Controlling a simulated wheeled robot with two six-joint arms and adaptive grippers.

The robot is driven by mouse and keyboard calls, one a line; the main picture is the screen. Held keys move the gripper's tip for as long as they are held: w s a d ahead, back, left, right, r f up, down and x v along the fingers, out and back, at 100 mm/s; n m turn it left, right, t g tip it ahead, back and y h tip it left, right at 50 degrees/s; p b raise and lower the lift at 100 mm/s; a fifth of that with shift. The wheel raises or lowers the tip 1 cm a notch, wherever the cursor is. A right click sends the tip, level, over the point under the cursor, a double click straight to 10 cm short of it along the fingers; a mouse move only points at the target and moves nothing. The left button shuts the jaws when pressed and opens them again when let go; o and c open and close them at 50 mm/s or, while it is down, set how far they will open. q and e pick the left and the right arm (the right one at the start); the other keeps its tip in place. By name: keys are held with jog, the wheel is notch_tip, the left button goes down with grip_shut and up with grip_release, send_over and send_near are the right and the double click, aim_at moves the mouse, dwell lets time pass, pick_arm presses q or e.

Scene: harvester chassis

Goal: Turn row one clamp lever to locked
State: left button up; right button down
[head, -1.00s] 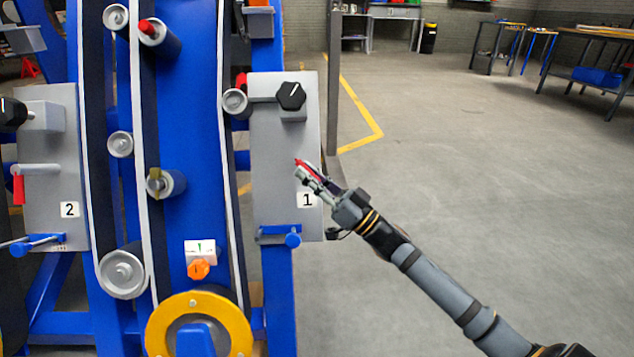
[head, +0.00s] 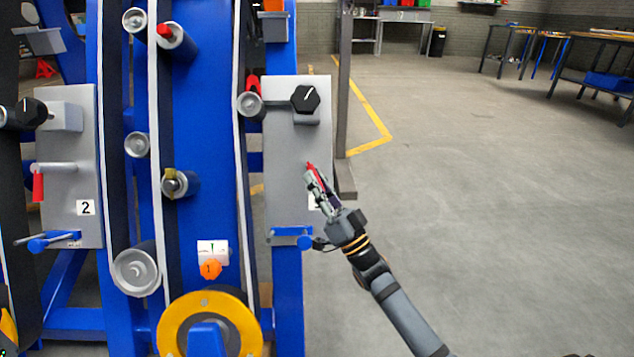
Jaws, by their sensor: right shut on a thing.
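The row one panel (head: 280,170) is a grey upright plate on the right side of the blue frame. My right gripper (head: 316,182) is in front of its lower right part and is shut on the red clamp lever (head: 311,169). The lever's red tip sticks out past the fingers, pointing up and slightly left. The fingers hide the rest of the lever and its pivot, and the gripper covers most of the number label. My left gripper is not in view.
A black knob (head: 305,99) sits above the lever, and a blue handle (head: 304,242) sits below it, close to my right wrist. The row two panel (head: 70,150) at left has a red lever (head: 38,187) hanging down. Open floor (head: 480,230) lies to the right.

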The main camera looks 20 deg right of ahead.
jog(key=shift+f, duration=0.1)
jog(key=c, duration=1.3)
grip_release()
jog(key=v, duration=1.2)
jog(key=shift+s, duration=0.1)
jog(key=shift+c, duration=0.2)
